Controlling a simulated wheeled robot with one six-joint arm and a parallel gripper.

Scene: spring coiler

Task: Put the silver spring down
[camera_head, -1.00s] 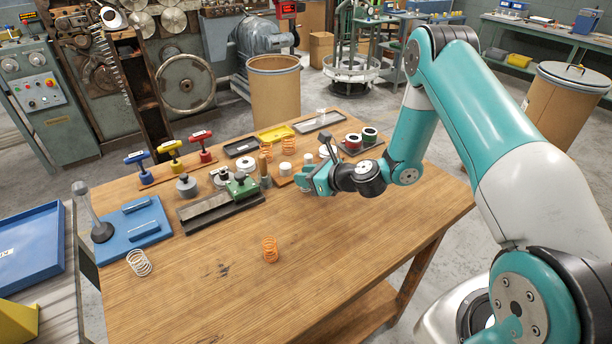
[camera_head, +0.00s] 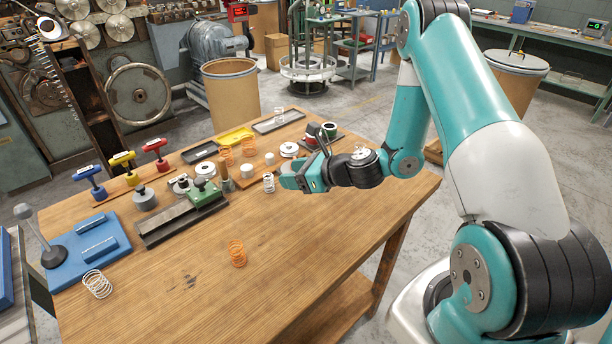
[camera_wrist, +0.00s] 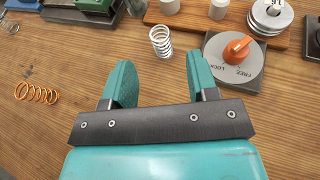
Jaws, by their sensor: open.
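A silver spring (camera_head: 268,182) stands upright on the wooden table, just left of my gripper (camera_head: 285,176) in the head view. In the wrist view the silver spring (camera_wrist: 161,41) is just beyond the two teal fingertips, between their lines and apart from both. My gripper (camera_wrist: 160,72) is open with nothing between its fingers. Another silver spring (camera_head: 97,283) stands at the table's front left, and a pale spring (camera_head: 279,115) is in the dark tray at the back.
An orange spring (camera_head: 237,253) is on the clear front half of the table. A grey FREE/LOCK plate with an orange knob (camera_wrist: 238,48) lies close to the right finger. A wooden strip (camera_wrist: 215,28) with white cylinders lies behind the silver spring. A green-topped block (camera_head: 205,193) stands left.

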